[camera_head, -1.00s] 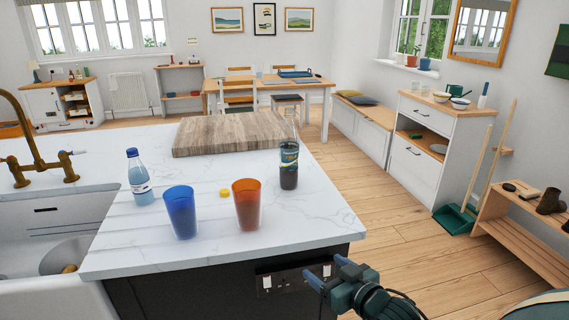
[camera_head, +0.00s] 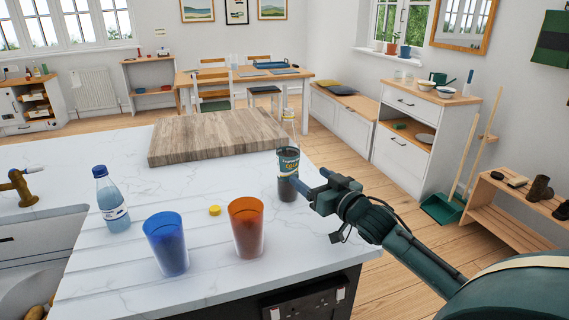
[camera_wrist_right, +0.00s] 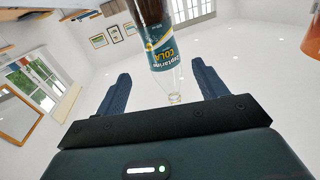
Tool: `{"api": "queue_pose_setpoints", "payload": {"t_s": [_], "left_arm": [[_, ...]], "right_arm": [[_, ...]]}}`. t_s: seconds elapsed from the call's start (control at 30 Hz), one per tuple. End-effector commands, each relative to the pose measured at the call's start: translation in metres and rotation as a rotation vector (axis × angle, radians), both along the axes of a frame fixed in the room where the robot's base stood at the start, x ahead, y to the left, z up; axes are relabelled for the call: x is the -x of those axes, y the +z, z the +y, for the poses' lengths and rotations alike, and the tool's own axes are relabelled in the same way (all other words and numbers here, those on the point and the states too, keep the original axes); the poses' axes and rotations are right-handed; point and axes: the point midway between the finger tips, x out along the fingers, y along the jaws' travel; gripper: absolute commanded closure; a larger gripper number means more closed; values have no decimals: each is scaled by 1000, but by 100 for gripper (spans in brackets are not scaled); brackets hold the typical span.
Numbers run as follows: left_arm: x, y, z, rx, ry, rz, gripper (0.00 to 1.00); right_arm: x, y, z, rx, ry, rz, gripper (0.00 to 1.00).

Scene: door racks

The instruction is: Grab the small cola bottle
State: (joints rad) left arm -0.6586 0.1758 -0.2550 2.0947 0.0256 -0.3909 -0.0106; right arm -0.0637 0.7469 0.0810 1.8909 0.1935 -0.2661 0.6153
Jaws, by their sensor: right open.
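The small cola bottle (camera_head: 288,170) stands upright on the white counter, near its right edge. It is clear, with dark liquid and a dark teal label that reads cola. My right gripper (camera_head: 305,188) is right beside the bottle, at its right side in the head view. In the right wrist view the cola bottle (camera_wrist_right: 161,45) shows upside down, between the two open fingers of my right gripper (camera_wrist_right: 163,88). I see a gap on each side of the bottle there, so the fingers do not grip it. My left gripper is not in view.
An orange cup (camera_head: 248,228), a blue cup (camera_head: 167,243), a yellow cap (camera_head: 215,210) and a water bottle (camera_head: 111,200) stand or lie on the counter (camera_head: 215,275) left of the bottle. A wooden board (camera_head: 205,135) lies behind. A sink (camera_head: 30,250) is at the left.

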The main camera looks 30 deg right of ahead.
Motion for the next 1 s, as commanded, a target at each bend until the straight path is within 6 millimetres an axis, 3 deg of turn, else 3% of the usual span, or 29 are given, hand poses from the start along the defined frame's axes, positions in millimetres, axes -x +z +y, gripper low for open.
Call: {"api": "queue_pose_setpoints", "payload": {"t_s": [0.1,0.3,0.57,0.83,1.0], "left_arm": [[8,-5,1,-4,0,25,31],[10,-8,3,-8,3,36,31],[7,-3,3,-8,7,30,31],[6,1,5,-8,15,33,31],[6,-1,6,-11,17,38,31]], "right_arm": [[-23,3,0,0,-2,-3,29],[-49,2,1,-1,0,-3,29],[-66,2,2,0,0,-1,29],[-102,2,3,0,0,-2,29],[-109,0,4,1,0,0,29]]}}
